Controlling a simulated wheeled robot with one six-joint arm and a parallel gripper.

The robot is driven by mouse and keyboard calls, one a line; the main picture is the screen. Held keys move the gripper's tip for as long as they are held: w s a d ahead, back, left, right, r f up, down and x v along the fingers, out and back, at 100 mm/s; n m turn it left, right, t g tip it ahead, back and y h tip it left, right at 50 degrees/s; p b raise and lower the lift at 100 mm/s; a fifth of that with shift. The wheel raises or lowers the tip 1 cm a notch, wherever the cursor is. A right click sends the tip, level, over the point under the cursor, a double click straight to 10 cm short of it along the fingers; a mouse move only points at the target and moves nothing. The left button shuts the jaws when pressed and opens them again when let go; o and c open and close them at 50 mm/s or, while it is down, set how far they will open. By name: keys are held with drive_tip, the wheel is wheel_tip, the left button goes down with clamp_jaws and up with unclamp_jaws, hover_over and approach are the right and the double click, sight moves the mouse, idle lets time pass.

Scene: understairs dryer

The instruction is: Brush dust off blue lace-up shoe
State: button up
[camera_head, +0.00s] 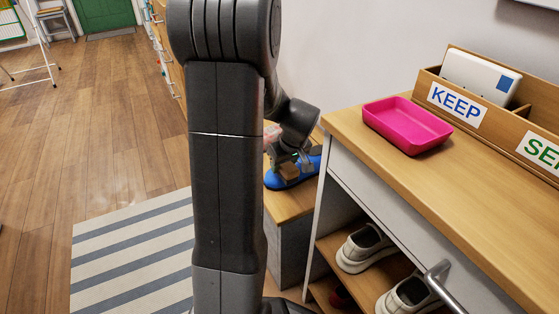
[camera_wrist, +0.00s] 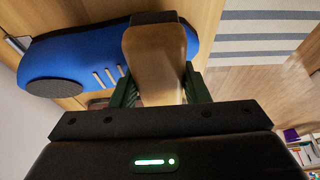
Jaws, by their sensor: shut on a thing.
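The blue lace-up shoe (camera_head: 284,176) lies on a low wooden bench top beyond my arm in the head view, partly hidden by my gripper. In the wrist view the blue shoe (camera_wrist: 65,55) fills the upper left, with pale lace bars and a dark round opening. My gripper (camera_wrist: 160,90) is shut on a brush with a brown wooden handle (camera_wrist: 158,65). The brush's dark end (camera_wrist: 153,17) is at the shoe's right part in the wrist view. I cannot tell whether it touches the shoe. In the head view my gripper (camera_head: 290,168) is right over the shoe.
A pink tray (camera_head: 407,124) and a wooden box (camera_head: 468,112) labelled KEEP stand on the wooden counter at right. Pale shoes (camera_head: 365,247) sit on shelves below it. A striped rug (camera_head: 130,253) lies on the open wooden floor at left.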

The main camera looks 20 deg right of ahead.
drive_tip(key=shift+s, duration=0.2)
drive_tip(key=shift+r, duration=0.1)
wheel_tip(320, 180, up, 7)
drive_tip(key=p, duration=0.5)
